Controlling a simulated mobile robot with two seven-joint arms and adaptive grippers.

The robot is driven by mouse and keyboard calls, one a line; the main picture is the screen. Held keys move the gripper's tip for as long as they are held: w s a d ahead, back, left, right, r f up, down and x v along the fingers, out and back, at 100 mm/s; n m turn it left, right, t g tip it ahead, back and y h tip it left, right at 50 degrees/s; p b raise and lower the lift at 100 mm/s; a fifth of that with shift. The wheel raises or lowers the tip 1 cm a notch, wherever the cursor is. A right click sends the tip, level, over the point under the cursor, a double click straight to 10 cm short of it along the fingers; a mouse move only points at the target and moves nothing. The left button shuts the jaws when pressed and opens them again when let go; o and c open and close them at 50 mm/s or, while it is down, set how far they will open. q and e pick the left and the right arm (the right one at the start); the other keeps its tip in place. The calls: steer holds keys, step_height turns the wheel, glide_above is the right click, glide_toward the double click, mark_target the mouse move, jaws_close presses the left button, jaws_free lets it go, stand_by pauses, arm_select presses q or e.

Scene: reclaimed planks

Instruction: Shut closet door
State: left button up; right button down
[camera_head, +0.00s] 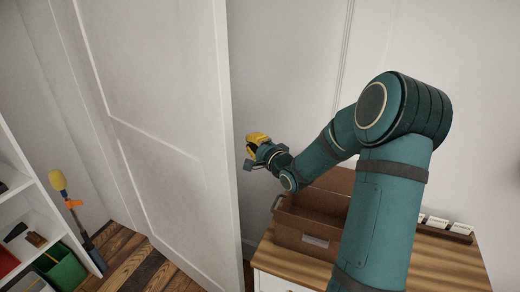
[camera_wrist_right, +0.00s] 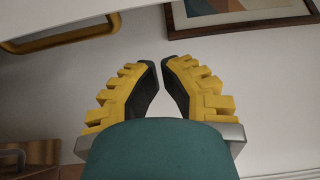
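The closet door (camera_head: 165,130) is a tall white panelled door at centre-left in the head view. It stands at an angle to the wall behind, with its free edge towards the right. My right gripper (camera_head: 257,145) is just right of that edge, apart from it in the picture; I cannot tell whether they touch. In the wrist view the yellow-and-black fingers (camera_wrist_right: 160,62) lean together, with a narrow gap and nothing between them. A white surface with a brass-coloured handle (camera_wrist_right: 62,36) shows at upper left there; I cannot tell if it is the door. My left gripper is out of view.
A wood-topped cabinet (camera_head: 450,262) holding a brown box (camera_head: 308,229) stands under my right arm. A white shelf unit (camera_head: 22,155), a green bin (camera_head: 66,268) and a yellow-headed tool (camera_head: 58,181) are at left. A framed picture (camera_wrist_right: 240,22) hangs on the wall. Plank floor (camera_head: 130,262) shows below the door.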

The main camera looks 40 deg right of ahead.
steer(key=shift+w+a, duration=0.6)
steer(key=shift+a, duration=0.3)
steer(key=shift+w+a, duration=0.6)
steer(key=shift+a, duration=0.25)
steer(key=shift+a, duration=0.1)
